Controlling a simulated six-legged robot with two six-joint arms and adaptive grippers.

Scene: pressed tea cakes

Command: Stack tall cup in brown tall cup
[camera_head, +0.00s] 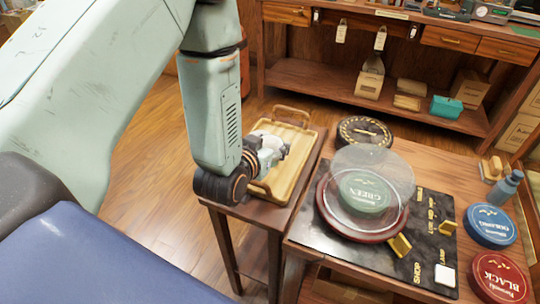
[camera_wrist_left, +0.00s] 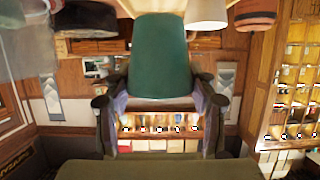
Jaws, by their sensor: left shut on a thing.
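My left arm comes in from the left in the head view. Its gripper (camera_head: 271,153) is low over a wooden tray (camera_head: 301,147), and a small pale thing shows there, too small to make out. In the left wrist view, the gripper (camera_wrist_left: 160,104) has a dark finger on each side of a tapered green thing (camera_wrist_left: 162,55) with a pale lower edge. The fingers are shut on it. It may be the tall cup, but I cannot tell for sure. I cannot make out the brown tall cup in either view. My right gripper is not in view.
The tray lies on a small side table (camera_head: 245,212). The larger table beside it holds a black mat (camera_head: 310,232), a clear disc (camera_head: 378,160) over a green tin (camera_head: 366,192), a dark round tin (camera_head: 365,131), a blue tin (camera_head: 490,226), a red tin (camera_head: 499,278) and a bottle (camera_head: 503,188).

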